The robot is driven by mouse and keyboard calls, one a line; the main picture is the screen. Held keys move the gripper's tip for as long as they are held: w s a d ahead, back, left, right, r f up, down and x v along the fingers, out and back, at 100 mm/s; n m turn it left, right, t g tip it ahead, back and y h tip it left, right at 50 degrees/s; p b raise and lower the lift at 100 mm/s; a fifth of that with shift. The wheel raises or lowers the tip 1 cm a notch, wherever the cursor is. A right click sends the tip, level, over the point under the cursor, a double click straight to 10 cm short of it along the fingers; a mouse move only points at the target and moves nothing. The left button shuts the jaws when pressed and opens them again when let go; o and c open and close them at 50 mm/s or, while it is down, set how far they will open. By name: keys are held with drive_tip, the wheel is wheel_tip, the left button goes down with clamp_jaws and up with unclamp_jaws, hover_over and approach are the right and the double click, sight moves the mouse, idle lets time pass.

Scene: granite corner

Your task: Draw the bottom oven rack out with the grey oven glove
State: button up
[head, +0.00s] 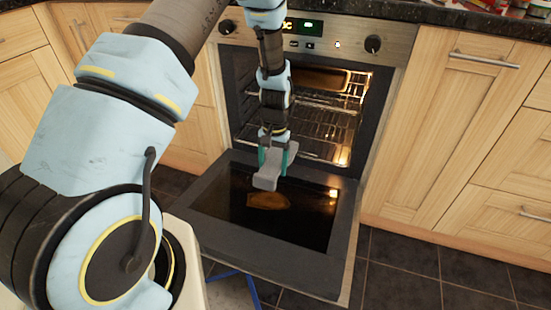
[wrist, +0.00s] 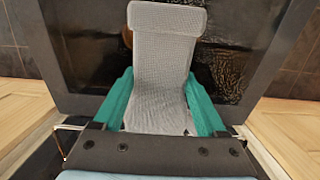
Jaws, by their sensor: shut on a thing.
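My gripper (head: 279,155) is shut on the grey oven glove (head: 267,177), which hangs down between its green fingers. The glove also fills the middle of the wrist view (wrist: 160,80), a ribbed grey cloth with a folded end. My gripper is in front of the open oven, above the lowered oven door (head: 210,230). The bottom oven rack (head: 318,146) is inside the lit oven, low in the cavity and partly hidden by my arm. The glove appears apart from the rack.
An upper rack (head: 320,100) in the oven lies below a brown dish or tray (head: 322,78). Wooden cabinets (head: 450,130) flank the oven. Dark floor tiles (head: 400,265) are clear on the right. A blue thing (head: 250,290) shows below the door.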

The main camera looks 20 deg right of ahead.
sight(264, 177)
drive_tip(key=shift+s+a, duration=0.2)
drive_tip(key=shift+s+a+p, duration=0.45)
drive_tip(key=shift+s+a, duration=0.55)
drive_tip(key=shift+s, duration=0.15)
drive_tip(key=shift+s+a+p, duration=0.4)
drive_tip(key=shift+s+a, duration=0.55)
drive_tip(key=shift+s, duration=0.3)
drive_tip(key=shift+s+a+p, duration=0.55)
drive_tip(key=shift+s+a, duration=1.4)
drive_tip(key=shift+s, duration=0.25)
drive_tip(key=shift+s+a, duration=1.2)
drive_tip(key=shift+s, duration=0.2)
drive_tip(key=shift+r, duration=0.1)
